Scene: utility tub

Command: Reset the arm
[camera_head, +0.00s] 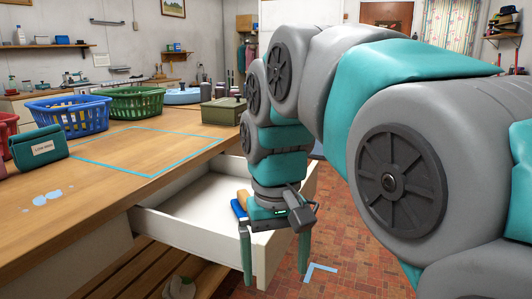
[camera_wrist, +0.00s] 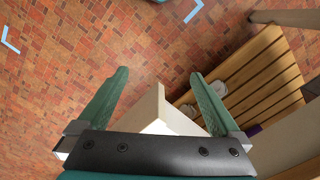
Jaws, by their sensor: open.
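My arm reaches from the right of the head view and bends down to my gripper (camera_head: 275,275), which hangs at the open drawer's outer end. The two green fingers are wide apart with nothing held. In the wrist view my gripper (camera_wrist: 158,75) points down toward the floor. A corner of the white drawer (camera_wrist: 158,112) shows between and below the fingers; I cannot tell whether they touch it. The drawer (camera_head: 185,225) stands pulled out from the wooden counter. A blue item (camera_head: 238,208) and a tan item (camera_head: 243,196) lie in it, partly hidden by my wrist.
The counter (camera_head: 110,190) holds a blue basket (camera_head: 68,115), a green basket (camera_head: 135,103), a teal pouch (camera_head: 38,148), an olive box (camera_head: 222,112) and a blue taped outline. A slatted shelf (camera_wrist: 260,75) lies below. Brick-patterned floor (camera_head: 340,240) is open to the right.

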